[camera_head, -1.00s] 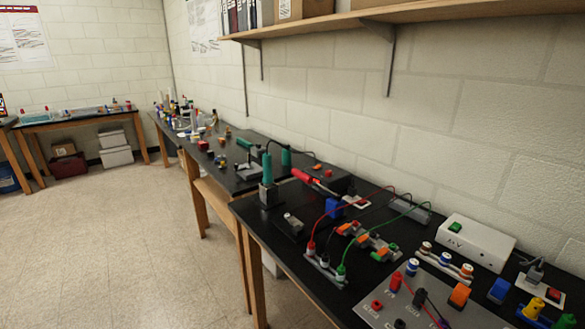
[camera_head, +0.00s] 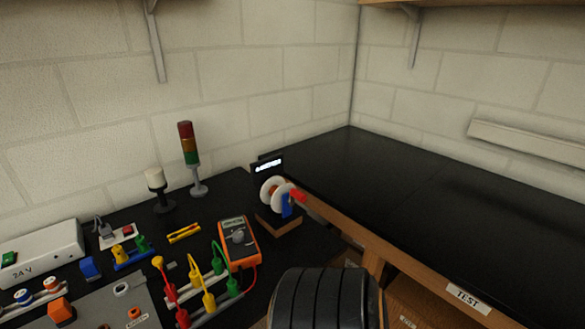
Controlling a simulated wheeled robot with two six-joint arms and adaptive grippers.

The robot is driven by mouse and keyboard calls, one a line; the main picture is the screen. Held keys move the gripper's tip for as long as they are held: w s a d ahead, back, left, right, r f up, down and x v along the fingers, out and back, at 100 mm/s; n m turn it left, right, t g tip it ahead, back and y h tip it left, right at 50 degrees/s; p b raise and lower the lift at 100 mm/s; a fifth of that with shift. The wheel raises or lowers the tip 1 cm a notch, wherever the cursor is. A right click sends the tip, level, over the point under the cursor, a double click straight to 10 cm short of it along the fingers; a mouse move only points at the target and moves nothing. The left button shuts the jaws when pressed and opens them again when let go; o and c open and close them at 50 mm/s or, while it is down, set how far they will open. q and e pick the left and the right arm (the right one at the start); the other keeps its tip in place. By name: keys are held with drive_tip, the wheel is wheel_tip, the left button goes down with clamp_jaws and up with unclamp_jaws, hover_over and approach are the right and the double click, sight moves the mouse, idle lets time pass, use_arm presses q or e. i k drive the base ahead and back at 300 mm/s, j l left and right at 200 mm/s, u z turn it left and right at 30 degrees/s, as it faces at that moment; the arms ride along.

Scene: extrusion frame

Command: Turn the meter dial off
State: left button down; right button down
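The orange multimeter (camera_head: 239,244) lies on the black bench top, near its right end. Its round grey dial (camera_head: 238,237) sits in the middle of its face below a small display. The dial's exact pointer position is too small to tell. A red lead and a green lead run at its lower edge. Neither of my grippers shows in the head view.
Yellow, green and red plugs (camera_head: 208,285) stand left of the meter. A spool (camera_head: 277,193) on a stand is at its right, a signal tower (camera_head: 190,157) behind. A dark ribbed cylinder (camera_head: 322,298) fills the lower middle. The right bench (camera_head: 450,195) is bare.

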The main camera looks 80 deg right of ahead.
sight(238, 236)
drive_tip(key=l+z, duration=0.1)
drive_tip(key=z, duration=0.3)
drive_tip(key=l+z, duration=0.1)
drive_tip(key=z, duration=0.35)
drive_tip(key=k+l+z, duration=0.1)
drive_tip(key=z, duration=0.3)
drive_tip(key=l+z, duration=0.1)
drive_tip(key=z, duration=0.3)
